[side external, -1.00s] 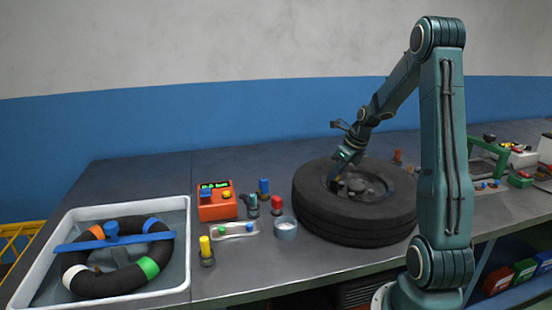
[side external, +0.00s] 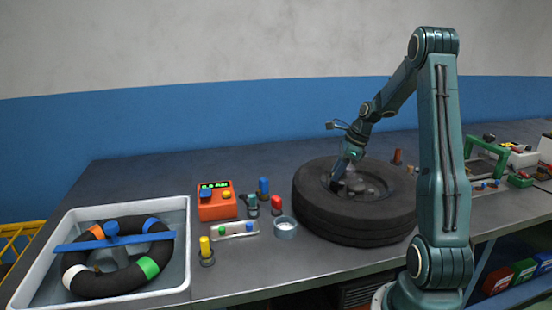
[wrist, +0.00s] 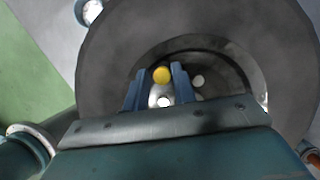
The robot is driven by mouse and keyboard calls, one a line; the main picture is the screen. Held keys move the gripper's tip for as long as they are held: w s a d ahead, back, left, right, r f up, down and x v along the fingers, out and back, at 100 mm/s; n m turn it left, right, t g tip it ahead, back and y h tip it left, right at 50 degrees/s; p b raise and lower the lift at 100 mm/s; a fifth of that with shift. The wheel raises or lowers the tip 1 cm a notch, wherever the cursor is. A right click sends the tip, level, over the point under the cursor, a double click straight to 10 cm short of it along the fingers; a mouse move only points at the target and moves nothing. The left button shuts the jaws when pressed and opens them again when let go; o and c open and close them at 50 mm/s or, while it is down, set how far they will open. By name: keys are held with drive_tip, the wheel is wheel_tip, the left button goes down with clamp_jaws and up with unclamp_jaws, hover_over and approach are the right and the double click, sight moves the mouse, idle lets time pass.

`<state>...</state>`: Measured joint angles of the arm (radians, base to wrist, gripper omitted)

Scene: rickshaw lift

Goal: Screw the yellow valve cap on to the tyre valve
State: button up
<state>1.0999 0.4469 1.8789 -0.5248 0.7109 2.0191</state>
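The tyre (side external: 352,222) lies flat on the bench in the side view, with my gripper (side external: 337,186) down inside its rim. In the wrist view, the yellow valve cap (wrist: 161,75) sits between the two blue fingertips of my gripper (wrist: 160,72). The right finger looks close against the cap and a thin gap seems to show on the left, so a firm hold cannot be told. The tyre (wrist: 105,60) surrounds the fingers. The tyre valve cannot be made out, and whether the cap sits on it is hidden.
Left of the tyre stand a small metal cup (side external: 285,228), a clear dish (side external: 222,231) with green and blue caps, an orange gauge box (side external: 217,205) and several coloured-top bottles. A white water tray (side external: 183,262) holds an inner tube at far left.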

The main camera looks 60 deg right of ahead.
drive_tip(key=n+y, duration=0.1)
drive_tip(key=n, duration=0.2)
drive_tip(key=n+g+y, duration=0.1)
drive_tip(key=n, duration=0.2)
drive_tip(key=shift+n, duration=0.3)
drive_tip(key=n+g, duration=0.1)
drive_tip(key=n, duration=0.1)
drive_tip(key=n+g, duration=0.1)
drive_tip(key=n, duration=0.2)
drive_tip(key=shift+n+y, duration=0.3)
drive_tip(key=shift+y, duration=0.1)
drive_tip(key=c, duration=0.5)
drive_tip(key=shift+s, duration=0.1)
